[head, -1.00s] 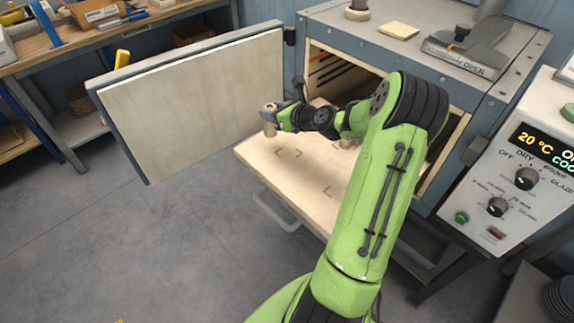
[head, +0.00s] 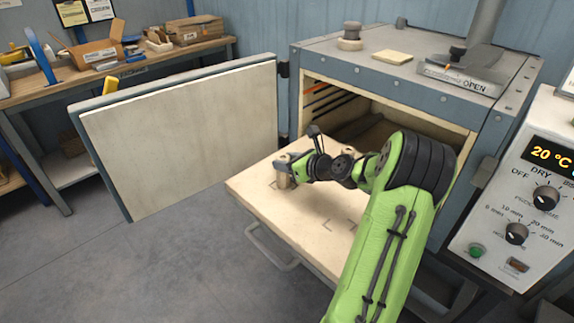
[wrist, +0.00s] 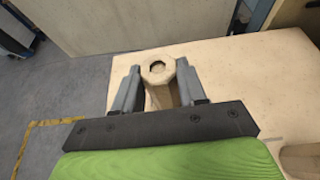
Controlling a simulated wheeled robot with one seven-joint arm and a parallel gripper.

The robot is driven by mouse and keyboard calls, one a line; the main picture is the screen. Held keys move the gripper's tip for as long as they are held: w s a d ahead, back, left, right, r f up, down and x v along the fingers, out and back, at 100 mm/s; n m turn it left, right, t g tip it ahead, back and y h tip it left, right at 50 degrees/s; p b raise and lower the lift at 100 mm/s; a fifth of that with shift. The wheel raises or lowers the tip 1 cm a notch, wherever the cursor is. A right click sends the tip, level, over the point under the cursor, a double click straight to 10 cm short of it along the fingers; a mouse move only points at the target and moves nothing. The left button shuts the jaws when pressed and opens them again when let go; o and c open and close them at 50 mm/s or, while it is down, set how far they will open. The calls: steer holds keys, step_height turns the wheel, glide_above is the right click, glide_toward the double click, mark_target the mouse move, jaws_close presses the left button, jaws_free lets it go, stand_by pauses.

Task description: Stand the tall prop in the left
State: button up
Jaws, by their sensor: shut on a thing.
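My gripper (wrist: 157,82) is shut on a tan prop (wrist: 158,69) with a round hole in its top. In the head view the gripper (head: 290,168) holds the prop (head: 284,181) upright at the left part of the pale pull-out board (head: 262,212). Its foot is close to the board by a dark corner mark (head: 271,184); I cannot tell whether it touches. A second tan prop (head: 348,150) shows partly behind my arm. A tan rounded piece (wrist: 301,160) is cut off at the lower right of the wrist view.
The dryer's open door (head: 180,140) stands left of the board. The dryer opening (head: 375,115) is behind my arm. More corner marks (head: 335,226) lie on the bare front of the board. The control panel (head: 530,190) is at the right.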

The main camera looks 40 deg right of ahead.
steer(key=o, duration=1.2)
